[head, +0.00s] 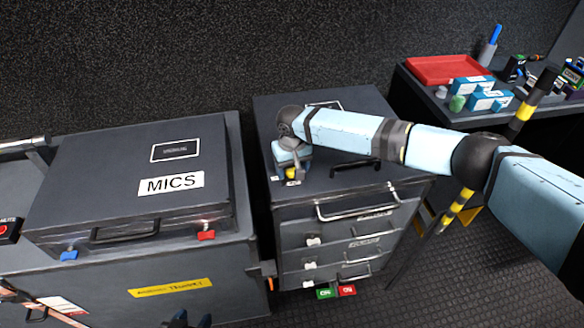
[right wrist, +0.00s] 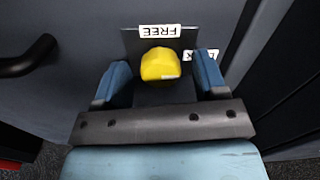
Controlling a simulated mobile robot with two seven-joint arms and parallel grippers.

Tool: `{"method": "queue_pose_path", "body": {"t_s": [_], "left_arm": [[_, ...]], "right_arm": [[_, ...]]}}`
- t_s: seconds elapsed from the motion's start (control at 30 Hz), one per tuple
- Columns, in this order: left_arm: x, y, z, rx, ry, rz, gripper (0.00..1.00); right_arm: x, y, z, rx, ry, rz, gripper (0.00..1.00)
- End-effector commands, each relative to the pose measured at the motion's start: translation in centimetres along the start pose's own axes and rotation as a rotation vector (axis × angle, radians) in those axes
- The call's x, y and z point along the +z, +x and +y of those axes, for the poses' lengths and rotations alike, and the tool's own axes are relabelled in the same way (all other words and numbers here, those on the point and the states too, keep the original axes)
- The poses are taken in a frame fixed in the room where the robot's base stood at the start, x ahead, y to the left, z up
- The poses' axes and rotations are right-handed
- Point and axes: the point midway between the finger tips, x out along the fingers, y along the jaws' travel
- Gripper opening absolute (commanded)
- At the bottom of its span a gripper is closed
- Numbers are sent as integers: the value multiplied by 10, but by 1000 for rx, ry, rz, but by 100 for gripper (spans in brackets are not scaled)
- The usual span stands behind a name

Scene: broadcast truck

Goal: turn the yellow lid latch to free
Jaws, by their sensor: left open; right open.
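The yellow lid latch (right wrist: 160,64) shows as a rounded knob on a dark plate in the right wrist view. A white FREE label (right wrist: 160,31) appears upside down just above it. A second label (right wrist: 194,55), mostly hidden, is at its right behind a finger. My right gripper (right wrist: 162,78) is open, one blue finger on each side of the knob, with gaps visible. In the head view the latch (head: 291,174) peeks out below my right gripper (head: 290,166), at the cabinet top's front left corner. My left gripper (head: 188,319) is open and empty at the bottom edge.
The drawer cabinet (head: 270,118) has a black lid handle (head: 355,166). Left of it is a MICS case (head: 100,180) with a blue latch (head: 69,255) and a red latch (head: 206,235). A table with a red tray (head: 445,69) stands at the back right.

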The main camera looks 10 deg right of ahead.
Motion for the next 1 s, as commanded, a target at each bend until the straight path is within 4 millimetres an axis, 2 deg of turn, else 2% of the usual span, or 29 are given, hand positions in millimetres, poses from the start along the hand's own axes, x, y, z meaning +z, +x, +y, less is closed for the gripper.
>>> {"method": "queue_pose_path", "body": {"t_s": [0.23, 0.27, 0.47, 0.77, 1.0], "left_arm": [[0, 0, 0, 0, -1, 1, 52], [0, 0, 0, 0, -1, 1, 52], [-1, 0, 0, 0, 0, 2, 52], [-4, -2, 0, -1, 1, 5, 52], [-11, -7, 0, -2, 8, 13, 52]], "right_arm": [[0, 1, 0, 0, 0, 0, 66], [0, 1, 0, 0, 0, 0, 63], [0, 1, 0, 0, 0, 0, 17], [0, 0, 0, -1, -23, 0, 16], [0, -1, 0, -1, -138, 0, 16]]}}
